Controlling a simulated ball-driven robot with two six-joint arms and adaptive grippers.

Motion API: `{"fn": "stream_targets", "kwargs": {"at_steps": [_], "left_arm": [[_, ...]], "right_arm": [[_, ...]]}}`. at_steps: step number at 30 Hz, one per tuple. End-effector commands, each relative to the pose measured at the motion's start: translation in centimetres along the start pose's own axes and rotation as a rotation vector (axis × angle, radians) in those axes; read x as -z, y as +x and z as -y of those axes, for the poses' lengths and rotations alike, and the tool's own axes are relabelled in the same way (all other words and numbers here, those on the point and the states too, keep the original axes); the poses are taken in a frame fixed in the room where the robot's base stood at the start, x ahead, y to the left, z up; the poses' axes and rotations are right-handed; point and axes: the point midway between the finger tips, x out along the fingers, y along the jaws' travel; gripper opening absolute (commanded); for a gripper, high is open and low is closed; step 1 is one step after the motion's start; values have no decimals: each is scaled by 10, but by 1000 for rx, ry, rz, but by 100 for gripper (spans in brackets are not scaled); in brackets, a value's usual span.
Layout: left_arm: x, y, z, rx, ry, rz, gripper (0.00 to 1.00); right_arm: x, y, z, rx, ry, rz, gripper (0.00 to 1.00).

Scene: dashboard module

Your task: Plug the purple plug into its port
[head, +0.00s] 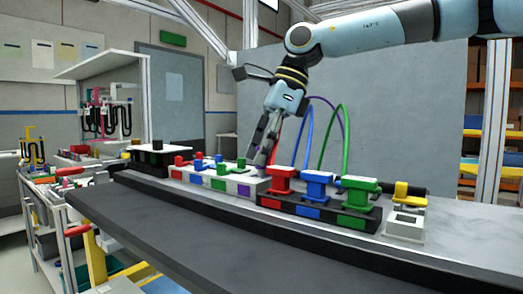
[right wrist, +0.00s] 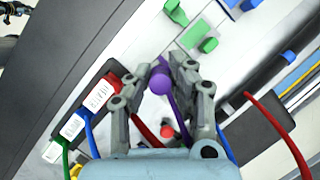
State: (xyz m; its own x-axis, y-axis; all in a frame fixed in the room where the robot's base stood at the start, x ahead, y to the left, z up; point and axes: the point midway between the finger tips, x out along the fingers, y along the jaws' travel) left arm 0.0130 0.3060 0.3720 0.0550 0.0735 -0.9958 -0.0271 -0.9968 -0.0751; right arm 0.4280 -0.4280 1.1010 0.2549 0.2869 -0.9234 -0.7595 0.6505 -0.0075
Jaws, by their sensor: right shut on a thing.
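My right gripper (head: 259,158) points down at the right end of the white port block (head: 214,184), near its purple-marked face (head: 244,190). In the right wrist view, my right gripper (right wrist: 163,70) is shut on the purple plug (right wrist: 160,83), which sits between the fingertips. A purple cable (right wrist: 180,97) trails from it between the fingers; the cable also arcs behind the blue and green ones in the head view (head: 341,122). The plug is hidden by the fingers in the head view, and I cannot tell whether it touches the port. My left gripper is out of view.
Red (head: 273,180), blue (head: 315,185) and green (head: 358,193) plugs with looped cables stand on a dark block right of the gripper. A yellow-topped piece (head: 408,195) is further right. A dark block (head: 158,157) stands left. The front of the dark bench (head: 200,240) is clear.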

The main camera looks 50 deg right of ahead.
Motion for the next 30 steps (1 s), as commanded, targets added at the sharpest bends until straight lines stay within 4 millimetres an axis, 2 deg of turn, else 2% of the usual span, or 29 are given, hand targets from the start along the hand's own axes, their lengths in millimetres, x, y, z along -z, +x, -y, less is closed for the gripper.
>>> {"fn": "stream_targets", "kwargs": {"at_steps": [11, 12, 18, 26, 30], "left_arm": [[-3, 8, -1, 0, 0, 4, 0], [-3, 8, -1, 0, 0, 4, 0], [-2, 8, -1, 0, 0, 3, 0], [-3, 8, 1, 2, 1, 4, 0], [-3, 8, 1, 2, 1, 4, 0]], "right_arm": [[4, 10, 0, -1, 0, 0, 0], [4, 10, 0, -1, 0, 0, 21], [4, 9, 0, 0, 0, 0, 46], [4, 8, 0, 0, 0, 0, 46], [3, -2, 1, 2, 0, 5, 46]]}}
